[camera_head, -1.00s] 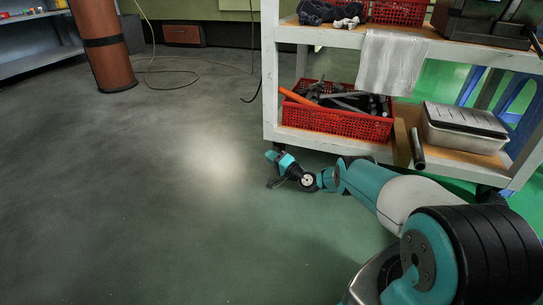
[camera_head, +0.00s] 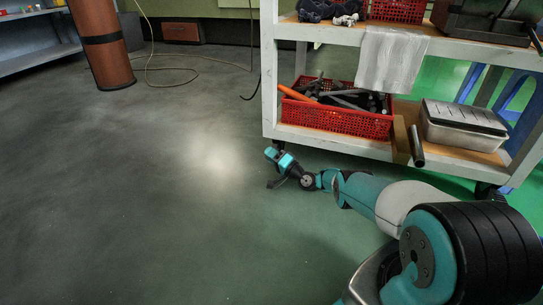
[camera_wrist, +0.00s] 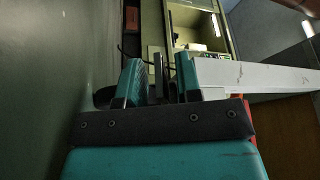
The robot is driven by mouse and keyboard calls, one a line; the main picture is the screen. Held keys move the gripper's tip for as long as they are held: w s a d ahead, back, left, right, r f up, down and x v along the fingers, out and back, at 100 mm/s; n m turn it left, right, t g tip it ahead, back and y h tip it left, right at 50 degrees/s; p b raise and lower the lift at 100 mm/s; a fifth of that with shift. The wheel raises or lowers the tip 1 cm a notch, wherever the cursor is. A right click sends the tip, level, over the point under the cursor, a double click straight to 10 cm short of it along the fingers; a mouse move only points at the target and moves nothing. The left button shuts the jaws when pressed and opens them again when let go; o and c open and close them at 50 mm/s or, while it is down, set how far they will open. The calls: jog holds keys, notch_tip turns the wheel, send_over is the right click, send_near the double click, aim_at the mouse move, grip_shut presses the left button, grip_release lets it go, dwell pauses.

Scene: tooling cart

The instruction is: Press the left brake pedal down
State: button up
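The cart (camera_head: 268,75) stands on the right in the head view, a pale frame with wooden shelves. I cannot make out the left brake pedal in either view; my arm covers part of the space under the cart's lower left side. My gripper (camera_head: 274,168) is low over the floor, just left of and in front of the cart's lower left corner. In the wrist view its two teal fingers (camera_wrist: 158,82) stand apart with a gap between them. Grey upright shapes show in that gap, and I cannot tell what they are. Nothing is clearly held.
A red crate (camera_head: 345,121) of tools and a metal box (camera_head: 464,125) are on the lower shelf. A dark caster (camera_head: 487,190) shows under the cart's right side. A brown column (camera_head: 103,45) stands at the back left. The floor (camera_head: 130,200) to the left is clear.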

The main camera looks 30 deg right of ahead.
jog(key=shift+r, duration=0.15)
jog(key=m, duration=0.1)
jog(key=r+m+g, duration=0.1)
jog(key=m, duration=0.2)
jog(key=shift+a+r+g+h, duration=0.2)
jog(key=shift+r+g+h, duration=0.1)
jog(key=shift+r+h, duration=0.1)
jog(key=shift+m, duration=0.5)
jog(key=p+v, duration=0.4)
jog(key=v, duration=0.2)
jog(key=p+v, duration=0.5)
jog(key=v, duration=0.1)
jog(key=p+v, duration=0.5)
jog(key=v, duration=0.1)
jog(key=shift+a+r, duration=0.15)
jog(key=shift+r, duration=0.25)
jog(key=w+a+r+n+g+y+p, duration=0.1)
jog(key=w+a+r+n+g+p, duration=0.1)
jog(key=r, duration=0.7)
jog(key=w+a+r+n+g+y+p, duration=0.2)
jog(key=w+r+p, duration=0.3)
jog(key=r, duration=0.5)
jog(key=w+a+r+n+g+y+p, duration=0.1)
jog(key=w+a+r+n+p, duration=0.3)
jog(key=r, duration=0.5)
jog(key=shift+w+a+r+g+y+p, duration=0.2)
jog(key=shift+w+a+g+y+p, duration=0.3)
jog(key=shift+p, duration=0.75)
jog(key=shift+s+d, duration=0.2)
jog(key=shift+s, duration=0.05)
